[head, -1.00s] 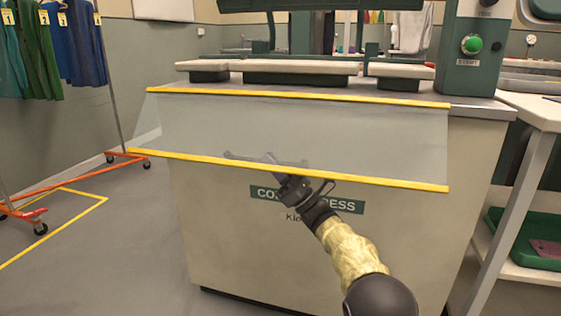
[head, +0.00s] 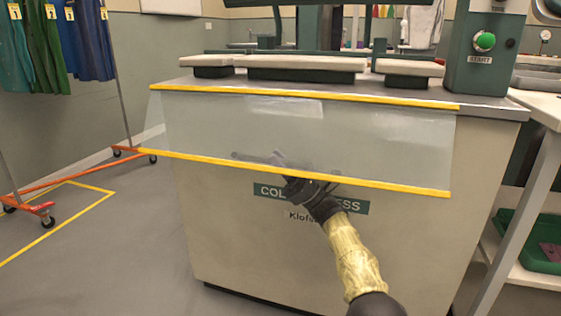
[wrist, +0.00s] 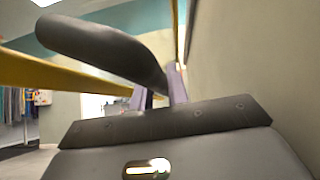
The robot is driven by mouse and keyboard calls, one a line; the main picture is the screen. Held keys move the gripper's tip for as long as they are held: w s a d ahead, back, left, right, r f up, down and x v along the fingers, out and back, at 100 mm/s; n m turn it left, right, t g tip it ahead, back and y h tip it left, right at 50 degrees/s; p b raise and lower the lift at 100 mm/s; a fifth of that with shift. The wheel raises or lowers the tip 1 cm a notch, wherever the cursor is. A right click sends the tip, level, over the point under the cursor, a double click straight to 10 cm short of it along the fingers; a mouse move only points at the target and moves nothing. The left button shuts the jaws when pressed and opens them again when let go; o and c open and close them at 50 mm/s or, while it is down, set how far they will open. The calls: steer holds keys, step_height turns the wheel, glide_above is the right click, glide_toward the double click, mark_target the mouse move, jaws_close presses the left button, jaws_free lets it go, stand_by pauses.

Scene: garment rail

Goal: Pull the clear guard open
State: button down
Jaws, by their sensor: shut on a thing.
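The clear guard (head: 390,135) is a see-through panel with yellow strips along its upper and lower edges, on the front of the press (head: 400,230). Its lower edge stands out from the press front, so the panel slants. My gripper (head: 268,158) is at the middle of the lower yellow strip, partly seen through the panel. It is shut on the guard, but the exact contact is hard to see. In the wrist view, the narrow fingers (wrist: 160,92) are close together behind a dark rounded piece (wrist: 100,45). A yellow strip (wrist: 55,75) runs on the left.
Light pads (head: 305,63) and a control box with a green button (head: 484,41) are on top of the press. A garment rail with orange feet (head: 75,172) stands left. A white table (head: 530,185) with a green tray (head: 508,243) below is right.

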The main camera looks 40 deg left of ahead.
steer(key=shift+s+a+f, duration=0.15)
steer(key=shift+s, duration=0.1)
steer(key=c, duration=1.4)
jaws_free()
steer(key=shift+o, duration=0.2)
steer(key=shift+w, duration=0.15)
steer(key=p+v, duration=0.5)
steer(key=v, duration=1.2)
steer(key=shift+f+p, duration=0.25)
steer(key=shift+p, duration=0.1)
